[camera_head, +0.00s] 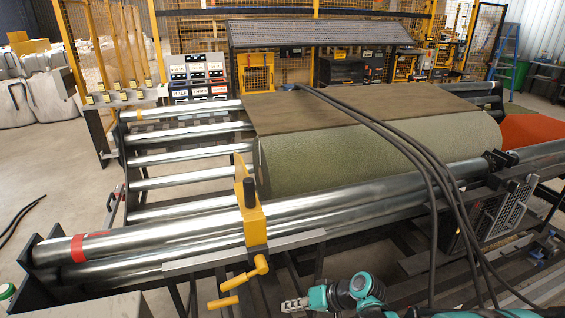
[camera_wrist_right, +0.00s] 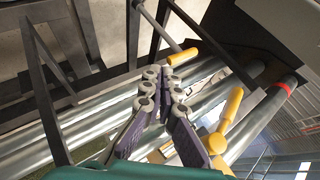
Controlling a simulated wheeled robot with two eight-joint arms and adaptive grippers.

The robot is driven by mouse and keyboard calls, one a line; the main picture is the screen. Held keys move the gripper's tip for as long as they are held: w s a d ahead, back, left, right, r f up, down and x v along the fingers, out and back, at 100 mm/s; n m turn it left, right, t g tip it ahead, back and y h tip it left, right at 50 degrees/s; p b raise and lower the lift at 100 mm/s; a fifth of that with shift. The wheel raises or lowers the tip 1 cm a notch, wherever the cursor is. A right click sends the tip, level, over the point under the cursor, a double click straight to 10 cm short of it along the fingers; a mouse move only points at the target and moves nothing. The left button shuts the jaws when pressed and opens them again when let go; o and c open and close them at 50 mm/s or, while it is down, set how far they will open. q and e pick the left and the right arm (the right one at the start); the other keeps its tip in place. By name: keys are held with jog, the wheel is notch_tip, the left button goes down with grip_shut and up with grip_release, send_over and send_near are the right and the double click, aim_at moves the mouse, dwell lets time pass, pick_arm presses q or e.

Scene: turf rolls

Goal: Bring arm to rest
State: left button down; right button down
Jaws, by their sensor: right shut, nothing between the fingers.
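My right arm (camera_head: 345,291) is teal and black and shows at the bottom centre of the head view. Its gripper (camera_head: 294,304) points left, low in front of the roller machine. In the right wrist view the right gripper's fingers (camera_wrist_right: 165,92) are together with nothing between them. The gripper is apart from the yellow crank handles (camera_head: 243,283), which lie up and to its left in the head view. My left gripper does not show in either view.
Long steel rollers (camera_head: 180,240) run across the machine. A green turf roll (camera_head: 320,160) lies on them, with an orange-red roll (camera_head: 532,131) at right. A yellow bracket (camera_head: 250,210) clamps the front rollers. Black cables (camera_head: 430,180) hang down in front. Open floor (camera_head: 40,180) lies at left.

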jog(key=s+d+r+t+h, duration=0.2)
jog(key=s+d+r+h, duration=0.2)
jog(key=s+d, duration=0.3)
jog(key=s+d+r+m+t+h, duration=0.1)
jog(key=s+d+r+h, duration=0.3)
jog(key=s+d, duration=0.3)
jog(key=shift+d+r+m+t+h, duration=0.3)
jog(key=shift+d+t+h, duration=0.1)
jog(key=shift+d, duration=0.45)
